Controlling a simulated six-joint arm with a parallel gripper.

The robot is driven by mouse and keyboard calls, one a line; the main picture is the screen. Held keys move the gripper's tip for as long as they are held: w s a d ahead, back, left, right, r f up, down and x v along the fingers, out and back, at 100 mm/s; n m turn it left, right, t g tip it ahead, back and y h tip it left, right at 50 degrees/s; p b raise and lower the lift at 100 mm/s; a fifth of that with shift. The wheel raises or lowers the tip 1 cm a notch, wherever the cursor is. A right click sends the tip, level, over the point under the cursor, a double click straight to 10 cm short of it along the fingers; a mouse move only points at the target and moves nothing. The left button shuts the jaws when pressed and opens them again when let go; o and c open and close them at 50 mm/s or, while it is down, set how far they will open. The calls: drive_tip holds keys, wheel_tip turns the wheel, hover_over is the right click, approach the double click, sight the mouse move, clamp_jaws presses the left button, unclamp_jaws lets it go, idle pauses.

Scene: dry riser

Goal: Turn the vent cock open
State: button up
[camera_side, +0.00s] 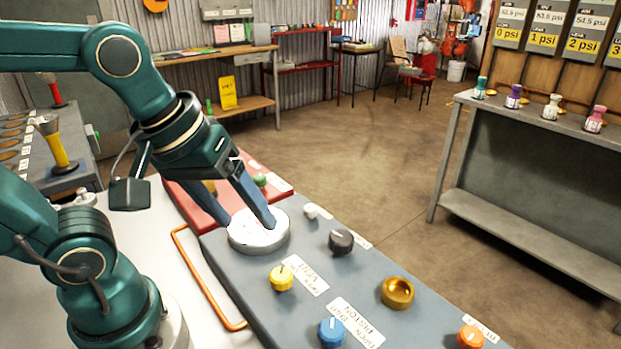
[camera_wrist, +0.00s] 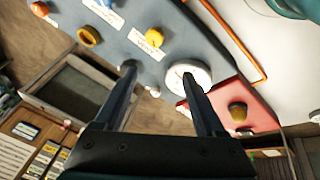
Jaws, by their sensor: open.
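A yellow knob (camera_side: 282,278) sits on the grey panel (camera_side: 225,262), next to a white label (camera_side: 305,275) whose upside-down print seems to read VENT. I take it for the vent cock. It also shows in the wrist view (camera_wrist: 155,36), ahead of the fingertips. My gripper (camera_side: 248,222) is open and empty, with its fingers spread above the round white-faced gauge (camera_side: 258,238). In the wrist view the gripper (camera_wrist: 159,74) has its right finger over part of the gauge (camera_wrist: 201,72). The fingers appear apart from the yellow knob.
The panel also carries a black knob (camera_side: 341,241), a brass ring (camera_side: 397,292), a blue knob (camera_side: 332,331) and an orange knob (camera_side: 470,337). A red panel (camera_side: 190,205) adjoins behind. An orange pipe (camera_side: 200,280) runs along the left side. A bench (camera_side: 520,125) stands at right.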

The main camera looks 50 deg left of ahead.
sight(281, 274)
drive_tip(key=w+n+g, duration=0.1)
drive_tip(key=w+d+f+n, duration=0.1)
drive_tip(key=n, duration=0.1)
drive_tip(key=w+f+n+g, duration=0.1)
drive_tip(key=n, duration=0.1)
drive_tip(key=shift+d+g, duration=0.2)
drive_tip(key=shift+g, duration=0.1)
drive_tip(key=shift+w+d+f+n+g, duration=0.25)
drive_tip(key=shift+f+g, duration=0.15)
drive_tip(key=shift+f, duration=0.25)
drive_tip(key=shift+w+d+f+n+g, duration=0.25)
drive_tip(key=shift+f+g, duration=0.15)
drive_tip(key=shift+f, duration=0.2)
drive_tip(key=shift+s+d+f, duration=0.1)
drive_tip(key=shift+f, duration=2.8)
clamp_jaws()
